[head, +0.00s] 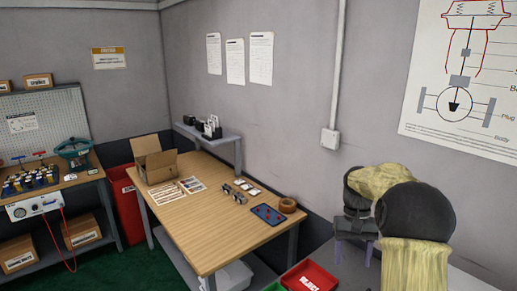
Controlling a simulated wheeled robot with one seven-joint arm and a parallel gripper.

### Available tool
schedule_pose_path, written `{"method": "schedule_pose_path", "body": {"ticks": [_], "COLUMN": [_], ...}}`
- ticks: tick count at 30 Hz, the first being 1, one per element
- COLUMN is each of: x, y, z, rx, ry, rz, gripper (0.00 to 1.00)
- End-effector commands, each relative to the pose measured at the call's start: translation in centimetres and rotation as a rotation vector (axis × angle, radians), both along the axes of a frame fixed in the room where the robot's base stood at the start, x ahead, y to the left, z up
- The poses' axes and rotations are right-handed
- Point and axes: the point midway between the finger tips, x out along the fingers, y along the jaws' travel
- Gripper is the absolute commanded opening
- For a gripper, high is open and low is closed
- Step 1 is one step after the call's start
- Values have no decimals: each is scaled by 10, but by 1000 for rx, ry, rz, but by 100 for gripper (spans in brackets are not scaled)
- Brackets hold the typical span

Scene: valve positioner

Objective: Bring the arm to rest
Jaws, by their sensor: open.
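My arm, with black and cream-yellow links, shows at the right of the head view. It is folded, with its bend raised and its end turned down. My gripper (352,254) hangs below the dark wrist, fingers pointing down. The two purplish fingers stand apart with nothing seen between them.
The table bears an open cardboard box (156,160), papers, small metal parts, a blue tray (268,214) and a brown ring (288,205). A workbench (75,183) with a green valve (74,150) stands left. Green floor between looks clear.

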Motion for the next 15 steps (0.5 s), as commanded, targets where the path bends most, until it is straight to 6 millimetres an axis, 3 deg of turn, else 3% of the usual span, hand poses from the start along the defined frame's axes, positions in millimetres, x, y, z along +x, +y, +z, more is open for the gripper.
{"method": "schedule_pose_path", "body": {"ticks": [6,15], "x": [-33,-92], "y": [40,82], "z": [-9,-25], "rx": [-22,-35], "ry": [-123,-297], "rz": [55,108], "gripper": [60,60]}}
